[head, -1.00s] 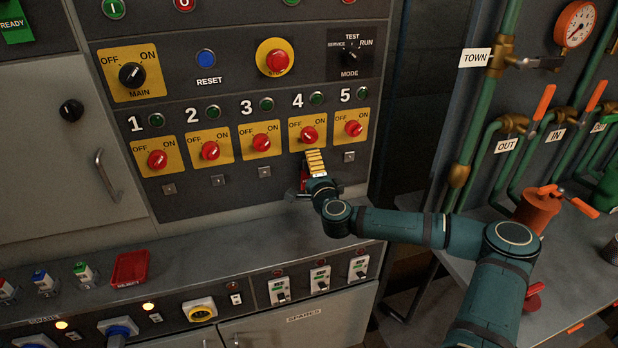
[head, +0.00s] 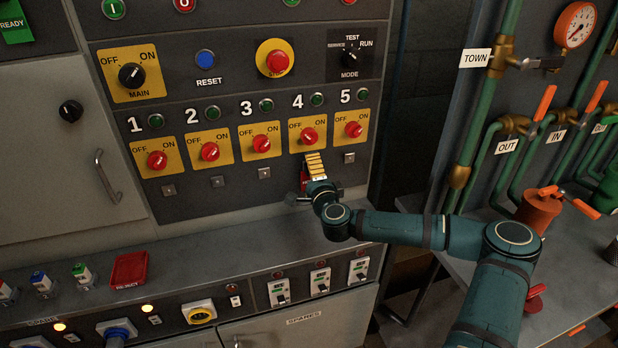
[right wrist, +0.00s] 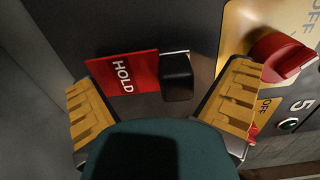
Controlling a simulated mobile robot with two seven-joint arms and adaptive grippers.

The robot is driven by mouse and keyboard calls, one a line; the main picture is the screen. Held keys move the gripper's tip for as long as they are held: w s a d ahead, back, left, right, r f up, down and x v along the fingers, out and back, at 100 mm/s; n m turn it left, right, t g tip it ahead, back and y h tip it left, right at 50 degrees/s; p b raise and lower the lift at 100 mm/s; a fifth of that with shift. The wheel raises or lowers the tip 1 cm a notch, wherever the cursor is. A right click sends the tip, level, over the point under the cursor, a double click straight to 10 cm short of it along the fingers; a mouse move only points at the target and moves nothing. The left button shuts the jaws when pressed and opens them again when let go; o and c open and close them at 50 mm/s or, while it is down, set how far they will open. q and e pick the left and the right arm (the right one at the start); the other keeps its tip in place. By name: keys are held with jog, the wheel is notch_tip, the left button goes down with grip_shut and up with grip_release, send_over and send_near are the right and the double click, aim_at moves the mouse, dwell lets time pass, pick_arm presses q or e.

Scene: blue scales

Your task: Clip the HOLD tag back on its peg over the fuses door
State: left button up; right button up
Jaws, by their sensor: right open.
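The red HOLD tag (right wrist: 123,78) shows in the right wrist view, against the dark panel beside a dark block (right wrist: 177,77) that looks like a peg. Its end meets or passes behind the block; I cannot tell whether it is clipped on. My right gripper (right wrist: 165,105) is open, its yellow fingers on either side of the tag and block, apart from both. In the head view the right gripper (head: 315,165) is below switch 4, with a sliver of the red tag showing at its left. My left gripper is out of view. I see no door labelled fuses.
Red rotary switches (head: 308,136) stick out just above the right gripper, with small square pegs (head: 264,173) below them. A grey ledge (head: 230,240) runs underneath, with a red tray (head: 129,270) at the left. Pipes and valves (head: 540,205) stand at the right.

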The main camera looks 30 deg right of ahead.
jog(key=shift+s, duration=0.1)
jog(key=c, duration=1.7)
jog(key=shift+f, duration=0.1)
grip_shut()
jog(key=shift+f, duration=0.15)
jog(key=shift+r, duration=0.25)
jog(key=shift+p+v, duration=0.45)
jog(key=shift+v, duration=2.45)
